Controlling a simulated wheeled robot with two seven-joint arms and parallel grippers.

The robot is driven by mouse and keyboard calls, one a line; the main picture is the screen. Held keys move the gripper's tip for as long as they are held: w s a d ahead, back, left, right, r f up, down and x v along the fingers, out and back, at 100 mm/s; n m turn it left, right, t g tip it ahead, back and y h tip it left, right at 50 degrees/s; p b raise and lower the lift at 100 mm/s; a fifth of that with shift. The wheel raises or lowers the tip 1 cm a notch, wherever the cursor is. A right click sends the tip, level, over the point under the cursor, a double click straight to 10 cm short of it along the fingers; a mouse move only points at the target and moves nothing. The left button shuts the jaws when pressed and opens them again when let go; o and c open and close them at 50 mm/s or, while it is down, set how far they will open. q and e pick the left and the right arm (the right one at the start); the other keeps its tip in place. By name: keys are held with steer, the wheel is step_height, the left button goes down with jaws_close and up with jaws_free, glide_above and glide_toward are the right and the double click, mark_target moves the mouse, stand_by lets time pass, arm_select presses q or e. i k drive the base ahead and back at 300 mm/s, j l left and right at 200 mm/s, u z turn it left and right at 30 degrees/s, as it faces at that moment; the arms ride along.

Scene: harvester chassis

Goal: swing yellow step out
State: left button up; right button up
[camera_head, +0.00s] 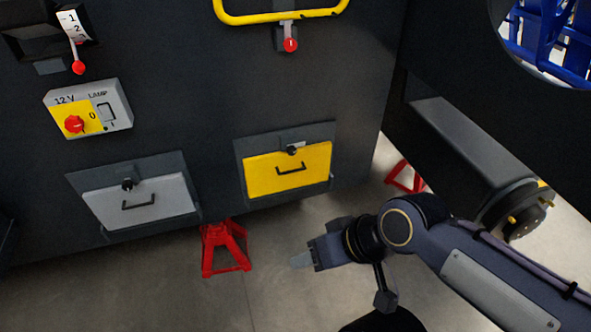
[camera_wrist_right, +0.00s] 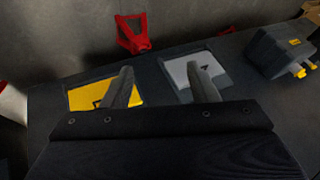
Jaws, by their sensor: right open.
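The yellow step (camera_head: 288,168) is a flat yellow panel with a black handle (camera_head: 291,169) and a small dark latch (camera_head: 292,150) at its top edge. It sits folded flush in its frame, low on the dark chassis. My right gripper (camera_head: 303,260) is below it, near the floor, apart from it. In the right wrist view the yellow step (camera_wrist_right: 88,95) shows at left, partly hidden behind a finger. My right gripper (camera_wrist_right: 162,85) is open, with nothing between its fingers. My left gripper is not in view.
A grey panel (camera_head: 142,202) with a similar handle is left of the yellow step. A red jack stand (camera_head: 225,248) stands between them below. A lamp switch box (camera_head: 89,109) and red-knobbed lever (camera_head: 290,44) are above. A dark beam (camera_head: 470,140) projects at right.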

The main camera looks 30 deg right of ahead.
mark_target(275, 172)
steer(key=i+l, duration=0.75)
